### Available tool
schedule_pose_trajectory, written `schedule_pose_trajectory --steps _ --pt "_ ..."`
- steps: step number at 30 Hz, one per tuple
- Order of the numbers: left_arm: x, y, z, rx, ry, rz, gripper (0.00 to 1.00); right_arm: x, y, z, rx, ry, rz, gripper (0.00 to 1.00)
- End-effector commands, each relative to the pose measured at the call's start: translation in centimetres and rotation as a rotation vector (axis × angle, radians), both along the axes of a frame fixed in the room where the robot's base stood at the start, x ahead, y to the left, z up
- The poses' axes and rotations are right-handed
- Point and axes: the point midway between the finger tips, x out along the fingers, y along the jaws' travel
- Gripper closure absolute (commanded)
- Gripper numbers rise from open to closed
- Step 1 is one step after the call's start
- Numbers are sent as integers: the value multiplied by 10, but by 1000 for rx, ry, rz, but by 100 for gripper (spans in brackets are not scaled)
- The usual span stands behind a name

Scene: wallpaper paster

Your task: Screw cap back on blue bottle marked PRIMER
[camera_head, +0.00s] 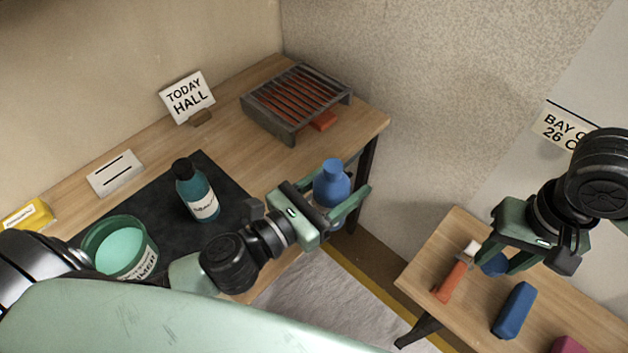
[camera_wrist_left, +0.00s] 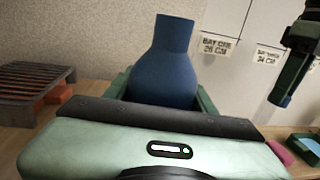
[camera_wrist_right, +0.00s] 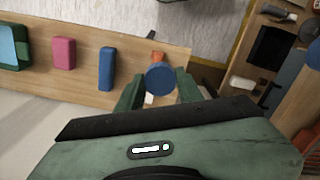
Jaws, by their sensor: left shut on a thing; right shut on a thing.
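My left gripper (camera_head: 338,202) is shut on a blue bottle (camera_head: 331,181), held upright beside the right end of the long bench. In the left wrist view the bottle (camera_wrist_left: 166,72) shows its shoulder and narrow neck, with no cap visible on it. No label shows on its visible side. My right gripper (camera_head: 493,266) is shut on a round blue cap (camera_head: 495,263), held over the small table at the right. The cap also shows between the fingers in the right wrist view (camera_wrist_right: 160,78). Bottle and cap are well apart.
A teal bottle (camera_head: 195,192) with a black cap and a green bucket (camera_head: 147,261) stand on the dark mat (camera_head: 233,184). A slatted rack (camera_head: 297,100) is at the back. The small table (camera_head: 463,230) holds an orange-handled tool (camera_head: 450,281), a blue block (camera_head: 513,311) and a pink block (camera_head: 568,345).

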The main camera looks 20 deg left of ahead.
Motion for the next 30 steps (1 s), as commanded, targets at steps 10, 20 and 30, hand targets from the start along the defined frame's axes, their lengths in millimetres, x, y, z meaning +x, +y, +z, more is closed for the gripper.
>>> schedule_pose_trajectory --steps 10,20,30 --pt "16 -34 3 1 -3 -172 100 0 0 0 0 0 0 100" --pt "17 -40 3 0 1 -200 100 0 0 0 0 0 0 100" --pt "17 -40 3 0 1 -199 100 9 14 8 1 -4 19 100"
